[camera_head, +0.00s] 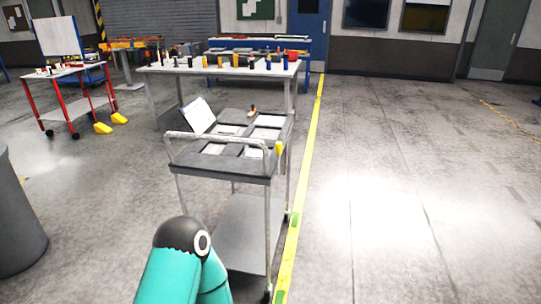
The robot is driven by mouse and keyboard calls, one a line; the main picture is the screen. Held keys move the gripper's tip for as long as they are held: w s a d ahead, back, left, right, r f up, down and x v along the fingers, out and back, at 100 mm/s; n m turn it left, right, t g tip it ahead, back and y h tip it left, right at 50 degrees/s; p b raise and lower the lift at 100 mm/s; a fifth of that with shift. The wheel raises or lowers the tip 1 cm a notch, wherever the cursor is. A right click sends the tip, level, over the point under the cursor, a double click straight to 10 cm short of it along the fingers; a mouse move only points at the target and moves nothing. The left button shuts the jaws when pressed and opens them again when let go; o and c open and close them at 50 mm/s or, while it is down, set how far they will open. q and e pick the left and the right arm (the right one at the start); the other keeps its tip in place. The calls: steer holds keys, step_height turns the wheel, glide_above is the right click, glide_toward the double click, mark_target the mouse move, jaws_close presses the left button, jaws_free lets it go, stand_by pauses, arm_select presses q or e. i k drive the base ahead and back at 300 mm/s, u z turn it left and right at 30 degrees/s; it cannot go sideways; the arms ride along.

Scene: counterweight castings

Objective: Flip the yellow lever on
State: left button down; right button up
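A small yellow lever (279,148) stands roughly upright at the near right corner of a grey cart (222,166). It is too small to tell its on or off position. The cart's top has several shallow compartments with white sheets and a rail along its near side. A teal link of one of my arms with a dark joint shows at the bottom, in front of the cart and well short of the lever. Neither of my grippers is in view.
A white tilted panel (198,116) and a small brown-topped object (251,111) are on the cart. A long table (180,70) with several bottles and tools stands behind. A grey bin (18,215) is at the left edge. Floor right of the yellow line (305,150) is clear.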

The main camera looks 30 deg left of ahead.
mark_target(278, 144)
steer(key=i, duration=1)
